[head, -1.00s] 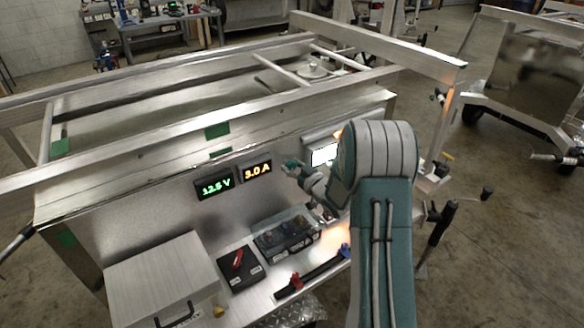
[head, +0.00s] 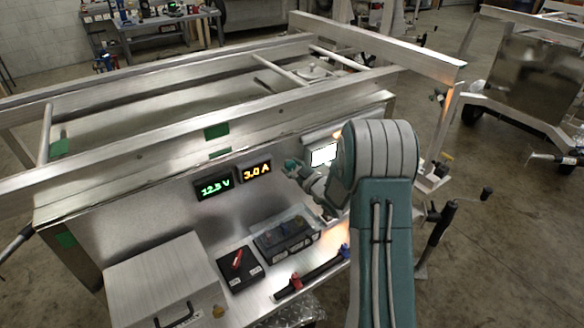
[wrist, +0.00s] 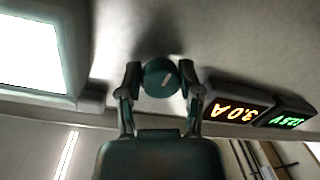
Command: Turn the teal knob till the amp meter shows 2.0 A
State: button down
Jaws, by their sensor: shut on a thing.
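The teal knob (wrist: 161,78), round with a pale pointer mark, sits on the metal panel. In the wrist view my gripper (wrist: 160,84) has one finger on each side of it, shut on the knob. The pointer mark is tilted. In the head view my gripper (head: 297,168) reaches the panel just right of the meters, and its fingers mostly hide the knob. The amp meter (head: 257,172) reads 3.0 A in amber; it appears upside down in the wrist view (wrist: 236,111). The volt meter (head: 215,187) beside it reads 12.5 V in green.
A lit white screen (head: 324,154) is right of the knob. Below the panel, a shelf holds a black box with a red switch (head: 239,267), a battery (head: 287,236) and a metal box (head: 165,280). A frame rail (head: 200,127) runs above the panel.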

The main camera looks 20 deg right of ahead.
jog(key=shift+r, duration=0.1)
jog(key=shift+c, duration=1.3)
grip_release()
jog(key=shift+w, duration=0.1)
jog(key=f+v, duration=0.1)
jog(key=v, duration=1.1)
jog(key=shift+r, duration=0.25)
jog(key=shift+r, duration=0.1)
